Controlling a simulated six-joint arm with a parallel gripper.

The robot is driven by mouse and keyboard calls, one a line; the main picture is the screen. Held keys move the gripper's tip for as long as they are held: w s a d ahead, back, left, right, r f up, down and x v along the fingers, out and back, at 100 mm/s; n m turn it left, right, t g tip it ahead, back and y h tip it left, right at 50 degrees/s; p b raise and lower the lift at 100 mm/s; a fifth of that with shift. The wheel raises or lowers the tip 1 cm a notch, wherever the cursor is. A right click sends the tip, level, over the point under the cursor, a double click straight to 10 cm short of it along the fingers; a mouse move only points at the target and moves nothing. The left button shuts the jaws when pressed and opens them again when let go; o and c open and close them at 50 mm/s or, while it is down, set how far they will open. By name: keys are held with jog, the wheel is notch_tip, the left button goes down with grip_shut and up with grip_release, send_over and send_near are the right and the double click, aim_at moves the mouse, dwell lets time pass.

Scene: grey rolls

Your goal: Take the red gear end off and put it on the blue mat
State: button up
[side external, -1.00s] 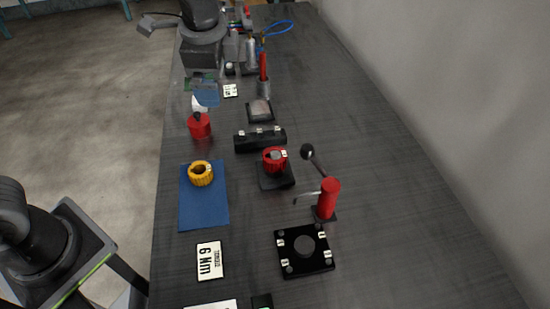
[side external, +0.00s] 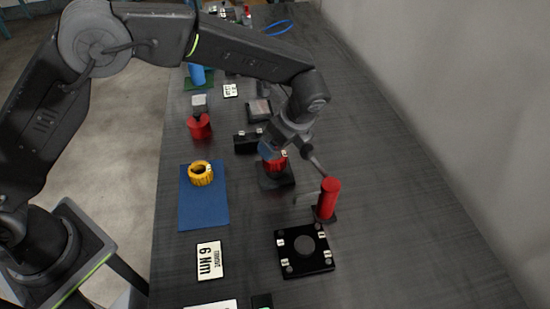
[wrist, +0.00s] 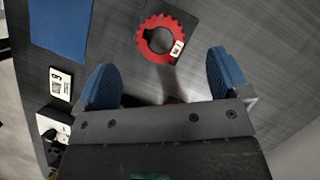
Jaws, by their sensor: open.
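The red gear end (side external: 274,165) is a toothed ring on a small black base (side external: 280,182) near the middle of the bench. In the wrist view the ring (wrist: 165,20) shows its open centre and a small white tag. My gripper (side external: 268,152) is above the gear end and hides part of it. In the wrist view its blue fingertips (wrist: 165,78) are spread wide with nothing between them, and the ring appears ahead of them. The blue mat (side external: 204,215) lies to the left and carries a yellow ring (side external: 201,175). The mat also shows in the wrist view (wrist: 60,25).
A red post (side external: 328,198) with a lever stands just right of the gear end. A black plate (side external: 304,251) lies nearer, and a black block (side external: 247,143) lies behind. A red canister (side external: 199,128) stands beyond the mat. The mat's near half is clear.

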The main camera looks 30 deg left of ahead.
aim_at(275, 156)
jog(key=x, duration=0.7)
jog(key=shift+d+f, duration=0.2)
jog(key=shift+f, duration=0.1)
jog(key=c, duration=1.2)
